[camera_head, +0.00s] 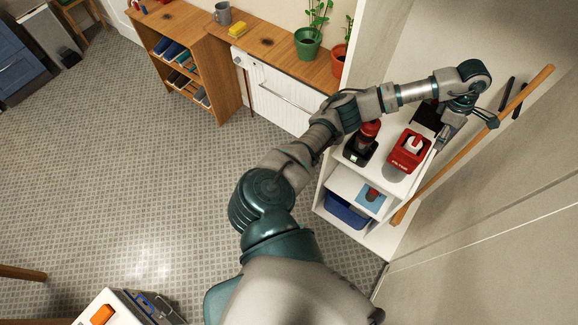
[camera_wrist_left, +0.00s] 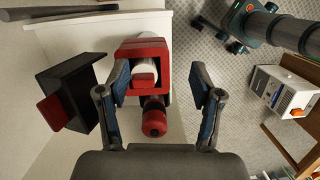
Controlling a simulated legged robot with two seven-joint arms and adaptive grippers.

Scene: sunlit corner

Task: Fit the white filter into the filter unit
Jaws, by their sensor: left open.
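A red box (camera_head: 408,153) lettered FILTER stands on top of the white shelf unit, and I take it for the filter unit. The white filter (camera_head: 413,143) shows in its opening; I cannot tell how deep it sits. In the left wrist view the red box (camera_wrist_left: 140,47) lies ahead, with the white filter (camera_wrist_left: 146,67) partly behind a red piece. My left gripper (camera_head: 462,113) is beyond the box, near the wall. Its fingers (camera_wrist_left: 160,97) are spread apart and empty, with the box in view between them. My right gripper does not show.
A black device with a red top (camera_head: 360,146) stands close left of the box. A black open holder (camera_wrist_left: 68,95) with a red part is on its other side. A wooden pole (camera_head: 475,145) leans at the wall. A blue bin (camera_head: 347,210) is on the lower shelf.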

